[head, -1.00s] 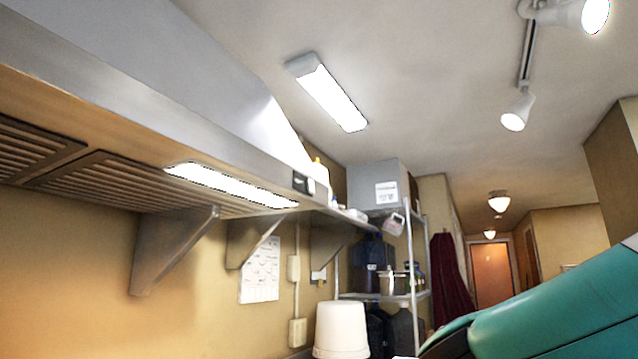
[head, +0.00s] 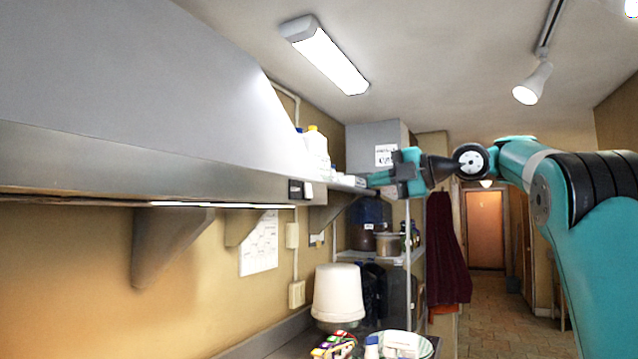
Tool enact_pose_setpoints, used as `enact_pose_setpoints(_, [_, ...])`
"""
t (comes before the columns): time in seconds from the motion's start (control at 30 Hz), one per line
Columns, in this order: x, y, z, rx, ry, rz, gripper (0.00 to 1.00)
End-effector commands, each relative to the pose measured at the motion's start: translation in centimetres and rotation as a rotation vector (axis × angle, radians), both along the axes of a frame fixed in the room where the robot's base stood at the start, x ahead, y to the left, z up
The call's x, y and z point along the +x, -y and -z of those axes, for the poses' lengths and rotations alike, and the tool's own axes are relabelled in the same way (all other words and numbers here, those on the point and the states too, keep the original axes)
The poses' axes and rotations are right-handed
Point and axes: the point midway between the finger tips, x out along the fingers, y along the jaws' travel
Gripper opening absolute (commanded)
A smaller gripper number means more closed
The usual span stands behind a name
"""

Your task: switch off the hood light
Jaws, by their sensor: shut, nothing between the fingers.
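The steel range hood (head: 130,165) runs along the left wall. Its light (head: 215,205) shows edge-on as a thin bright strip under the hood, and it is lit. A small black switch (head: 299,189) sits on the hood's front face near its right end. My gripper (head: 372,180) is shut and empty, pointing left. In the picture it is to the right of the switch at about the same height, apart from it. How far it is from the switch in depth I cannot tell.
A shelf with white bottles (head: 316,150) lies beyond the hood's end, close behind my gripper in the picture. A grey box (head: 375,140) and a rack stand farther back. Below are a white bucket (head: 338,292) and a cluttered counter. The right-hand floor (head: 495,310) is open.

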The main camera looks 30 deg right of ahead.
Motion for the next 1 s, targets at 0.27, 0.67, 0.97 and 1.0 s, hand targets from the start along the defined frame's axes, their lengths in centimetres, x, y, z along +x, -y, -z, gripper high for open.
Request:
enact_pose_setpoints(0.27, [0.1,-0.1,0.1,0.002,-0.002,0.0,0.0])
enact_pose_setpoints(0.67, [5.0,-3.6,0.4,0.007,-0.006,-0.005,0.0])
enact_pose_setpoints(0.97, [9.8,-6.7,1.2,0.005,-0.007,-0.002,0.0])
enact_pose_setpoints(1.0, [10.3,-7.0,1.3,0.004,-0.007,0.0,0.0])
